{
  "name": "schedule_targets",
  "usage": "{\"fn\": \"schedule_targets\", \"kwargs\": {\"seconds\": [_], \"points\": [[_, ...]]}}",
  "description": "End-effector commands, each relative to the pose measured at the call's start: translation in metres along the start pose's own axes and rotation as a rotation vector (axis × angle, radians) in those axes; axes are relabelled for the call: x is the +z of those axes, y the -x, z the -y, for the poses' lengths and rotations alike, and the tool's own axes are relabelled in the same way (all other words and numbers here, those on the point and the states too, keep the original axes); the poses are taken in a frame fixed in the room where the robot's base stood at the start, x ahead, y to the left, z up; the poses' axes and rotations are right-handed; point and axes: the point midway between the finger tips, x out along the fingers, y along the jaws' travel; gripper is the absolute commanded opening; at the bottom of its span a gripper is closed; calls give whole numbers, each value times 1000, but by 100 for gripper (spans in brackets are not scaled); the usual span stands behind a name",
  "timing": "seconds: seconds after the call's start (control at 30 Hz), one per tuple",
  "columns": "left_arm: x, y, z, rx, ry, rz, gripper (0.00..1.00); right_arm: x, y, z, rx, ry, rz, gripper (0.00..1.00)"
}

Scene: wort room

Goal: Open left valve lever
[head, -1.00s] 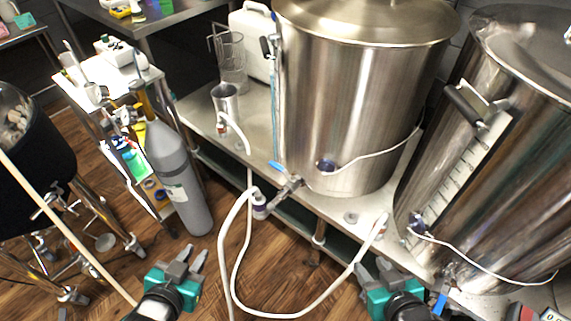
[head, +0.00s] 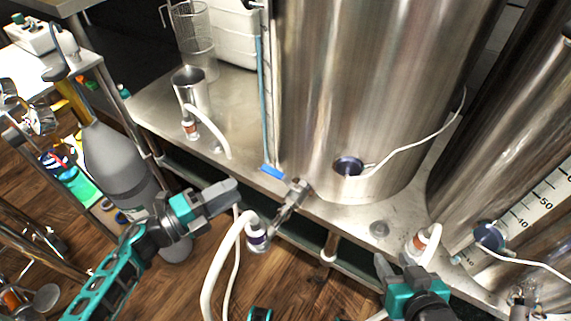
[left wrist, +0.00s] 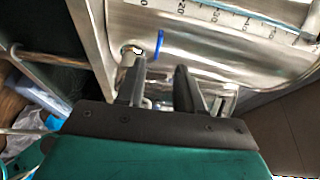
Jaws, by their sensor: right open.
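The left valve (head: 290,200) sticks out low from the front of the tall steel kettle (head: 375,90). Its blue lever (head: 272,171) lies at the kettle's base; the blue lever also shows upright in the left wrist view (left wrist: 158,43). My left gripper (head: 228,192) is just left of the valve and apart from the lever. In the left wrist view its two fingers (left wrist: 160,88) are spread with nothing between them. My right gripper (head: 392,268) is open and empty at the bench's front edge, right of the valve.
A white hose (head: 215,265) hangs from the valve's end. A grey gas cylinder (head: 118,160) stands behind my left arm. A steel cup (head: 190,88) and a wire basket (head: 192,40) are on the bench at left. A second kettle (head: 520,130) stands at right.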

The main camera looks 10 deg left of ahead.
Motion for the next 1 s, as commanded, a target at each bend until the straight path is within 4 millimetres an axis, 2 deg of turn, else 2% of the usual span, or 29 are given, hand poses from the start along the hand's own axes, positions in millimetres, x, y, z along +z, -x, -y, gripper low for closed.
{"fn": "schedule_targets", "kwargs": {"seconds": [0.13,0.23,0.6,0.7,0.8,1.0], "points": [[-1,-6,-3,3,-18,-17,36,2,-1,0,-1,2,0,43],[-1,-18,-3,1,-17,-16,36,4,-1,-1,-1,3,1,43],[-2,-93,-3,0,-15,-15,36,15,-6,-1,-1,1,8,43],[-2,-109,-3,2,-15,-14,36,17,-7,0,-2,-1,11,43],[-2,-120,-3,2,-14,-15,36,17,-8,0,-3,-4,10,43],[-3,-129,-3,3,-14,-15,36,14,-8,2,-4,-12,6,43]]}}
